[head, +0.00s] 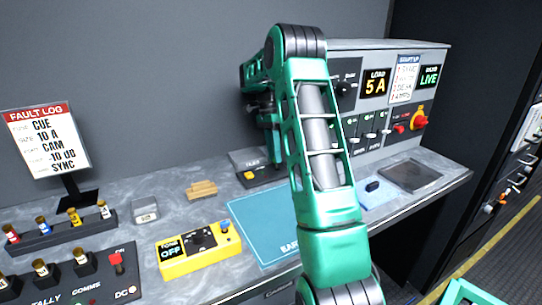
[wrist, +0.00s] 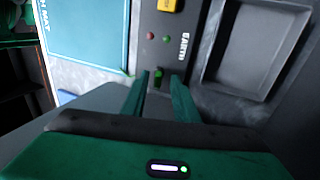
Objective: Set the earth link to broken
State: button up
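In the wrist view the earth link panel (wrist: 155,50) is a dark strip marked EARTH, with a small red dot and a small green dot. A small dark green lever (wrist: 158,76) stands on it. My gripper (wrist: 160,78) is open, its two green fingers on either side of the lever with a gap showing on both sides. A yellow block (wrist: 170,4) sits at the panel's far end. In the head view the dark box with the yellow block (head: 250,175) is beyond the mat; my arm hides its right part and my fingertips.
A blue mat (wrist: 85,35) lies beside the panel, also in the head view (head: 255,225). A grey recessed tray (wrist: 255,45) is on the other side. A yellow tone box (head: 195,250), fault log sign (head: 42,140) and tall control panel (head: 385,100) stand around the bench.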

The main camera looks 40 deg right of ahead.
jog(key=shift+c, duration=0.3)
grip_shut()
jog(key=shift+a, duration=0.1)
